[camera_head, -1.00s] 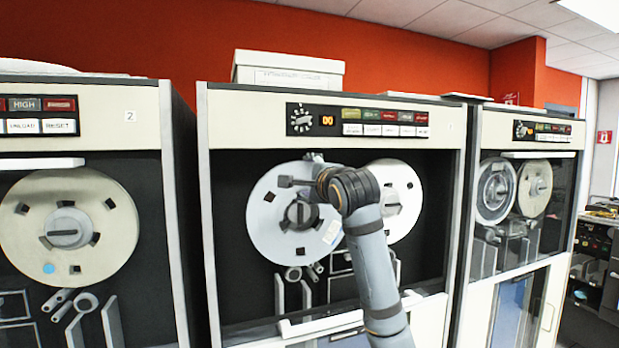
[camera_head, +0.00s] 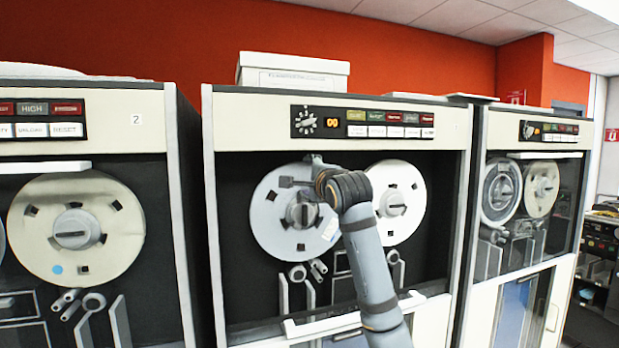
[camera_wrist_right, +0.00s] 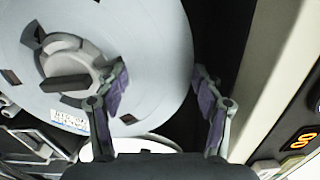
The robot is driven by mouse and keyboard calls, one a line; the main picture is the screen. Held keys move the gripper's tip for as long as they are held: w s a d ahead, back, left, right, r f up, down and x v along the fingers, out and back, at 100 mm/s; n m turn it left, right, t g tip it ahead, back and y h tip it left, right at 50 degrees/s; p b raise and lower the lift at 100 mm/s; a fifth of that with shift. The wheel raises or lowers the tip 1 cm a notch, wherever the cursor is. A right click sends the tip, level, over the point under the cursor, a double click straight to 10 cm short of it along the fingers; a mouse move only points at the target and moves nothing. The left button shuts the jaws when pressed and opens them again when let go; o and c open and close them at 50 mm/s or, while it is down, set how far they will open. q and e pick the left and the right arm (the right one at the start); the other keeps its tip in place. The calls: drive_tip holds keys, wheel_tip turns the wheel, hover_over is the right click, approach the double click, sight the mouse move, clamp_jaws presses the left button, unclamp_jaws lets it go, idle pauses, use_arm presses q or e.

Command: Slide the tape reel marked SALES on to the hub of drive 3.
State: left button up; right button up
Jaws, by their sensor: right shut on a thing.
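The light grey tape reel (camera_head: 271,222) is upright at the left side of the middle drive (camera_head: 285,163). A bluish label (camera_head: 331,230) is on its face, too small to read. The hub (camera_head: 301,213) shows in the reel's centre hole; I cannot tell how far the reel is on it. My right gripper (camera_head: 299,183) is at the reel's upper right face, shut on the reel. In the right wrist view my right gripper (camera_wrist_right: 158,92) has one finger in front of the reel (camera_wrist_right: 160,50) beside the hub (camera_wrist_right: 75,75), the other past its rim. My left gripper is not in view.
A second, white reel (camera_head: 408,195) sits to the right in the same drive. Drive 2 (camera_head: 100,120), with its own reel (camera_head: 110,240), stands at the left. Another drive (camera_head: 500,150) stands at the right. A white box (camera_head: 293,72) lies on top of the middle drive.

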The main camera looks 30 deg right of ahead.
drive_tip(key=shift+w+r, duration=0.15)
drive_tip(key=shift+w, duration=0.25)
drive_tip(key=o, duration=1.9)
drive_tip(key=shift+c, duration=1.4)
drive_tip(key=shift+s+f, duration=0.2)
drive_tip(key=shift+s, duration=0.05)
drive_tip(key=b+v, duration=0.5)
drive_tip(key=v, duration=0.4)
drive_tip(key=shift+s, duration=0.3)
